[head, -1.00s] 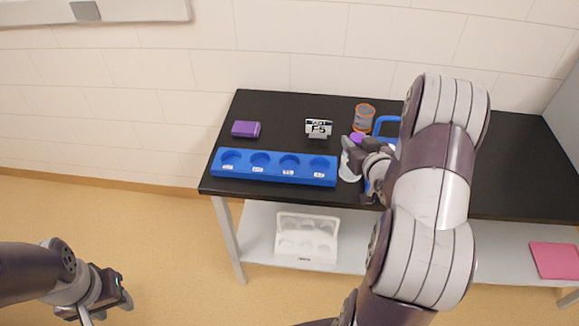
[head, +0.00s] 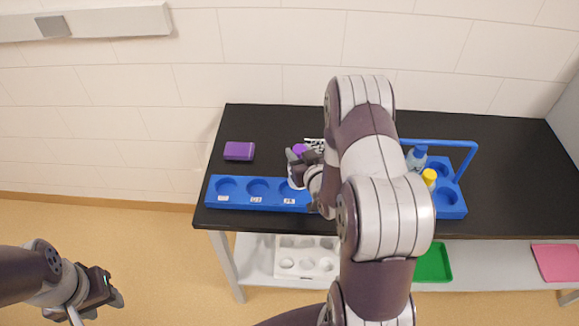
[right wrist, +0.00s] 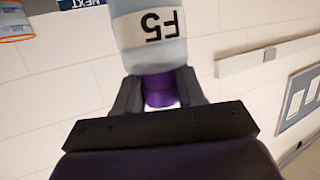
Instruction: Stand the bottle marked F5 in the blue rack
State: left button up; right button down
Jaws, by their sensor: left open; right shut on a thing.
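The bottle marked F5 (right wrist: 150,30) is pale with a purple cap, and its label reads upside down in the right wrist view. My right gripper (right wrist: 160,88) is shut on it at the purple cap. My left gripper (head: 118,297) is open and empty, low at the left, away from the table.
A purple block (head: 239,151) lies behind the rack. A blue carrier (head: 452,208) with a tall handle holds blue-capped and yellow-capped bottles at right. A white rack (head: 290,272) and green tray (head: 434,262) are on the lower shelf.

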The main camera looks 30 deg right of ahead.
jog(key=shift+w+a+f, duration=0.35)
jog(key=shift+a+f, duration=0.1)
jog(key=shift+a, duration=0.1)
jog(key=shift+w+a+f, duration=0.3)
jog(key=shift+a+f, duration=0.1)
jog(key=shift+a, duration=0.15)
notch_tip(320, 180, down, 3)
jog(key=shift+p, duration=0.4)
jog(key=shift+d+f, duration=0.1)
jog(key=shift+f, duration=0.4)
